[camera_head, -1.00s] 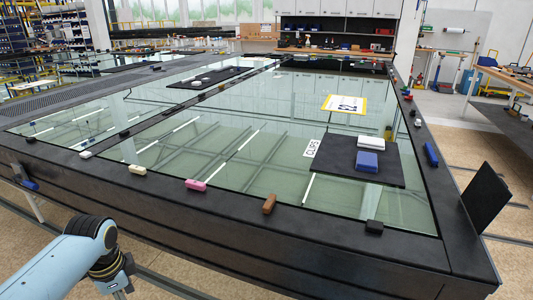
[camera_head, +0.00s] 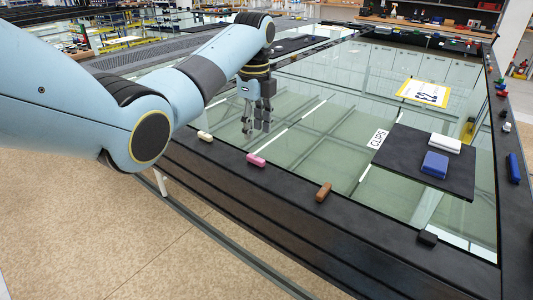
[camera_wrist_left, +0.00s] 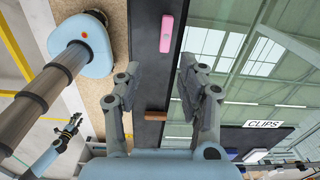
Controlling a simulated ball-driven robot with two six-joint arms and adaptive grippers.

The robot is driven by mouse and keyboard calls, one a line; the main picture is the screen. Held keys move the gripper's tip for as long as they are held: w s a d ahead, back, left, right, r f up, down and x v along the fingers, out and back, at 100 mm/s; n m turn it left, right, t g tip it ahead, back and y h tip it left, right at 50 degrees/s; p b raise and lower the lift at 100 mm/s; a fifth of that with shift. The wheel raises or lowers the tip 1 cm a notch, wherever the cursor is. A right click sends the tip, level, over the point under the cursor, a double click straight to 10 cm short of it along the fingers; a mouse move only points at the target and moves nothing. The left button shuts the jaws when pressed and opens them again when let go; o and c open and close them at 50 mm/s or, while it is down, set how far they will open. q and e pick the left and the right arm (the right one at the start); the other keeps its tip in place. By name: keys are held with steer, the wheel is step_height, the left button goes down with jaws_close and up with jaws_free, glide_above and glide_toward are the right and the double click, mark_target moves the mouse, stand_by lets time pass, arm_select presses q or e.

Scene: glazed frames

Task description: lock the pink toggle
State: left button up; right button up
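The pink toggle (camera_head: 256,160) sits on the black frame edge beside the glass, between a cream toggle and a brown one. In the left wrist view the pink toggle (camera_wrist_left: 167,34) lies ahead of the fingertips, near the top. My left gripper (camera_head: 258,130) hangs above the glass, behind the pink toggle and apart from it. In the left wrist view its two fingers (camera_wrist_left: 160,75) are spread with nothing between them. My right gripper (camera_wrist_left: 72,122) seems to be the small dark one at the lower left of that view; its fingers are too small to judge.
A cream toggle (camera_head: 205,136), a brown toggle (camera_head: 324,191) and a black toggle (camera_head: 427,237) sit along the near frame edge. A black mat (camera_head: 400,157) on the glass holds a blue block (camera_head: 435,164) and a white block (camera_head: 446,143). A yellow-bordered sign (camera_head: 424,93) lies behind.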

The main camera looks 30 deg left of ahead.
mark_target(259, 159)
arm_select(q)
steer(key=shift+m, duration=0.4)
steer(key=f, duration=0.6)
steer(key=w+f, duration=0.1)
steer(key=f, duration=0.2)
steer(key=shift+f, duration=0.15)
jaws_close()
